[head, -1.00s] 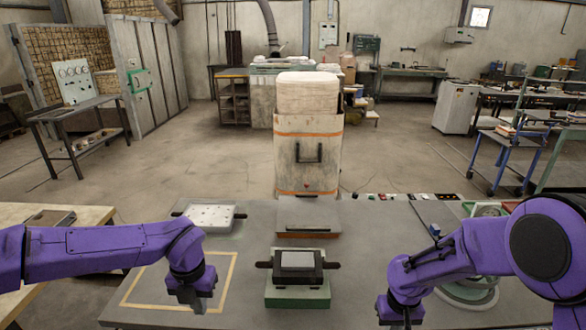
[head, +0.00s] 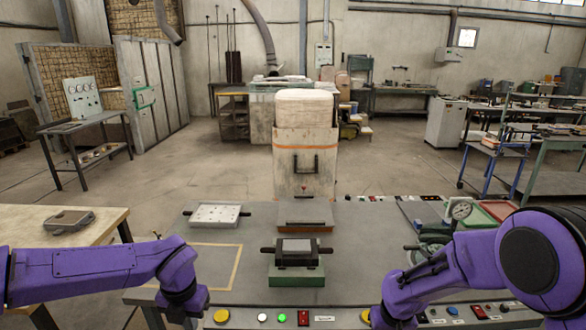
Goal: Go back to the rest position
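My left gripper (head: 187,303) hangs at the left of the workbench, by the front of the yellow outlined square (head: 236,262). My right gripper (head: 388,318) is low at the right, close to the bench's front panel. Both point down with nothing visible held, and their fingers are too hidden to tell open from shut. Between them a dark mould box (head: 296,251) with side handles sits on a green base (head: 296,276). Both grippers are apart from it.
Behind the mould is a low block with a dark top (head: 305,214); a light perforated plate (head: 215,214) lies left of it. A front panel (head: 303,318) carries buttons. A gauge (head: 461,210) stands right, near my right arm. A wooden table (head: 85,225) is at left.

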